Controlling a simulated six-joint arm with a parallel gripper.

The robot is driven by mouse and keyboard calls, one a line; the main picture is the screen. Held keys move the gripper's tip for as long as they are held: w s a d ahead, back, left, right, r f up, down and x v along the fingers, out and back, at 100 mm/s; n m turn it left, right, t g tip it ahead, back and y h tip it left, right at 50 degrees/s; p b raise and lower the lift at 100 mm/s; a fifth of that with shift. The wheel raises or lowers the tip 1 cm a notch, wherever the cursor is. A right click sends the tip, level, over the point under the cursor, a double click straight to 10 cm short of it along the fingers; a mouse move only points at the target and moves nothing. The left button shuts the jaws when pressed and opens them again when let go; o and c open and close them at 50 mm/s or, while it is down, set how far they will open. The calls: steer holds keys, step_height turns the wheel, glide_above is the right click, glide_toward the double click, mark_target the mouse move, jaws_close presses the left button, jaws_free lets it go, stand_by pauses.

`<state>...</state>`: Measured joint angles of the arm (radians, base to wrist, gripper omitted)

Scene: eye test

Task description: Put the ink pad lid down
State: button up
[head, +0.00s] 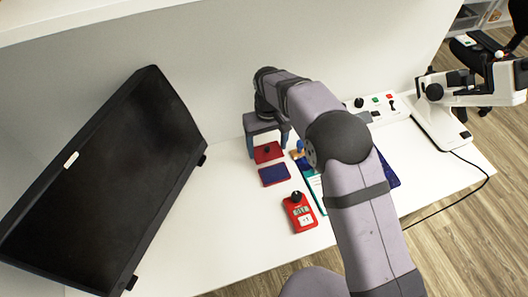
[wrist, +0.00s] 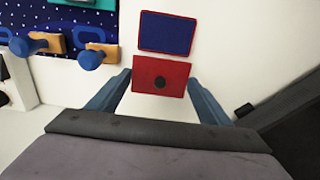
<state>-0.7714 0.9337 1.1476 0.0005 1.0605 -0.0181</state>
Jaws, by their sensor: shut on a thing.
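The ink pad lid is a flat red plate (head: 261,157) with a dark round knob. It also shows in the wrist view (wrist: 146,82), between my two fingers. My gripper (head: 268,147) is shut on the lid by its left and right edges; its blue-grey fingers show in the wrist view (wrist: 160,76). The ink pad (head: 274,175), a dark blue pad in a red frame, lies open on the white table just beyond the lid in the wrist view (wrist: 166,33). The lid and pad look apart. I cannot tell whether the lid touches the table.
A red handheld device (head: 298,214) lies nearer. Blue-handled stamps (wrist: 97,56) stand left in the wrist view, by a dark blue spotted mat (wrist: 72,18). A black monitor (head: 105,170) is at left. A control box (head: 384,105) and white instrument (head: 438,125) are at right.

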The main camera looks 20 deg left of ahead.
mark_target(264, 145)
step_height(264, 145, up, 7)
steer(key=w+a, duration=0.2)
steer(key=shift+w+a, duration=0.3)
steer(key=shift+f, duration=0.1)
steer(key=shift+s+d, duration=0.2)
steer(key=shift+f, duration=0.1)
steer(key=shift+f+p, duration=0.9)
steer(key=shift+f, duration=4.05)
